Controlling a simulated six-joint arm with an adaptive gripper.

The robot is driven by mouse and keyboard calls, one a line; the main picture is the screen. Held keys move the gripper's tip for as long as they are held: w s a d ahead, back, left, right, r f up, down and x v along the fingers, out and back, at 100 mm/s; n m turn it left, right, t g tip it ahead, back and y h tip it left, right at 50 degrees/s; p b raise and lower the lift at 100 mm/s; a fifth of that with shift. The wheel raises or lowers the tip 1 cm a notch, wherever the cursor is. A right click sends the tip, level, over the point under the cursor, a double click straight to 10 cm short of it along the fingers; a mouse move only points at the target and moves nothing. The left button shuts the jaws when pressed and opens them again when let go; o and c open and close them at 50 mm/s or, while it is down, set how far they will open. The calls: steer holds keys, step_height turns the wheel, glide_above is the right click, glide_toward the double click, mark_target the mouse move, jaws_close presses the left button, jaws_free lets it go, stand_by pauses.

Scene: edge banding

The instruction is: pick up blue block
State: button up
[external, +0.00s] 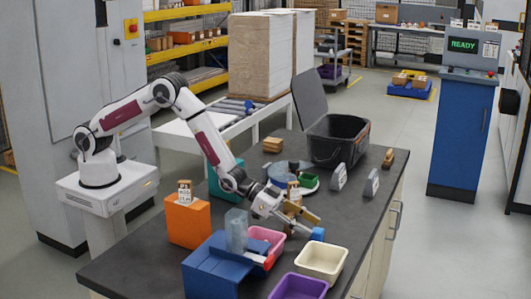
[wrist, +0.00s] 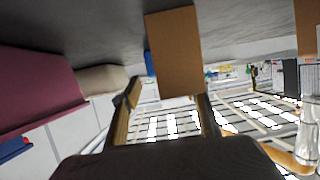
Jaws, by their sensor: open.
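The blue block (external: 318,234) is small and sits near the front right of the dark table, beside the pink tray and behind the cream tray. My gripper (external: 306,222) is just left of and above it, tilted, with its fingers apart. In the wrist view my gripper's two fingers (wrist: 168,100) are spread. A flat brown piece (wrist: 176,50) shows beyond the fingertips there; I cannot tell whether it touches them. A thin blue patch (wrist: 150,64) peeks out at its left edge, possibly the blue block, mostly hidden.
A pink tray (external: 266,236), cream tray (external: 321,262) and purple tray (external: 298,288) stand close by. A black crate (external: 338,139) stands behind.

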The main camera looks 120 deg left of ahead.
mark_target(316, 229)
steer(key=shift+x, duration=1.5)
steer(key=c, duration=1.2)
